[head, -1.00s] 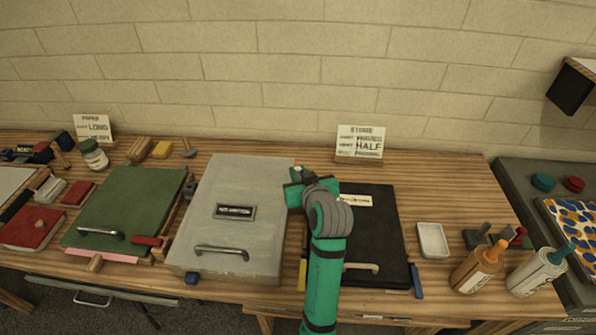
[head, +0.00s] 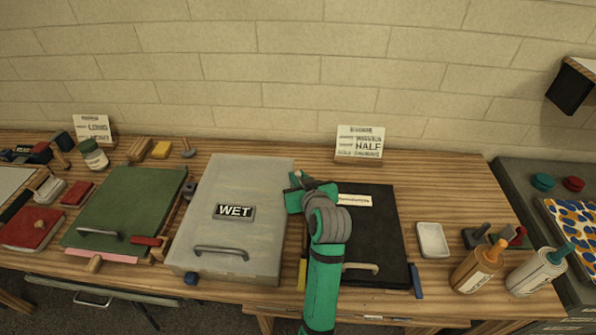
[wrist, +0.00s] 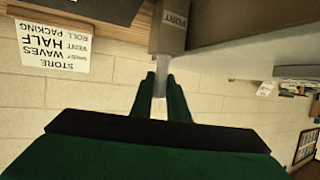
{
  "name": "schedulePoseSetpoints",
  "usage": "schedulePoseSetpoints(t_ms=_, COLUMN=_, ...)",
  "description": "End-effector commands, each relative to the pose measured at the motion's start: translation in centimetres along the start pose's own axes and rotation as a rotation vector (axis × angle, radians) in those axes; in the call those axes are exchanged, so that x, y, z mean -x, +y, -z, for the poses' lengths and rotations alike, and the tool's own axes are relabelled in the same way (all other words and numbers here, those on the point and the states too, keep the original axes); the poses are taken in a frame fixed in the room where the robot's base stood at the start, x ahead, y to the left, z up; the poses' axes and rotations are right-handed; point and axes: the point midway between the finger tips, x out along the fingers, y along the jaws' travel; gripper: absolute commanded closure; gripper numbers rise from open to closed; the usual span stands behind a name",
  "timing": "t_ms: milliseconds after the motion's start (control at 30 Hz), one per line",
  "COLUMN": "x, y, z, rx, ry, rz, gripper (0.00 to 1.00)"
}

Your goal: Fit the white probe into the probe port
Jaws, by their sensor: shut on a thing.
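My gripper (wrist: 160,88) is shut on the white probe (wrist: 160,68), whose pale shaft shows between and beyond the green fingertips in the wrist view. The probe's far end meets the block of the probe port (wrist: 173,30), marked PORT; how deep it sits is hidden. In the head view my gripper (head: 297,190) is at the right side of the grey lidded tray (head: 240,175), near its back right corner. The arm hides the probe and port there.
A black lidded tray (head: 385,225) lies right of my gripper, partly under my arm. A sign card (head: 360,143) stands behind it. A green lidded tray (head: 125,205) is to the left. A white dish (head: 432,240) and bottles (head: 480,268) stand to the right.

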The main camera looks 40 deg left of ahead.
Motion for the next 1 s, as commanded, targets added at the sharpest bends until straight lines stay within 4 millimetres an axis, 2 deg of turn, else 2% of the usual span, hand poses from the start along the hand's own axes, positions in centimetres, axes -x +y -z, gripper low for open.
schedulePoseSetpoints(t_ms=100, x=0.0, y=0.0, z=0.1, rx=0.0, ry=0.0, rz=-0.001, gripper=1.0)
schedulePoseSetpoints(t_ms=133, x=0.0, y=0.1, z=0.1, rx=0.0, ry=0.001, rz=-0.001, gripper=0.78)
schedulePoseSetpoints(t_ms=200, x=0.0, y=0.1, z=0.0, rx=0.0, ry=0.0, rz=-0.001, gripper=0.64)
schedulePoseSetpoints(t_ms=467, x=0.0, y=-0.1, z=0.1, rx=0.001, ry=0.0, rz=0.002, gripper=0.64)
schedulePoseSetpoints(t_ms=600, x=0.6, y=-0.2, z=0.1, rx=0.001, ry=0.0, rz=0.002, gripper=0.64)
schedulePoseSetpoints(t_ms=767, x=2.9, y=-0.2, z=0.1, rx=0.002, ry=0.002, rz=0.001, gripper=0.64)
schedulePoseSetpoints(t_ms=1000, x=7.5, y=-0.1, z=0.1, rx=0.001, ry=0.002, rz=-0.002, gripper=0.64)
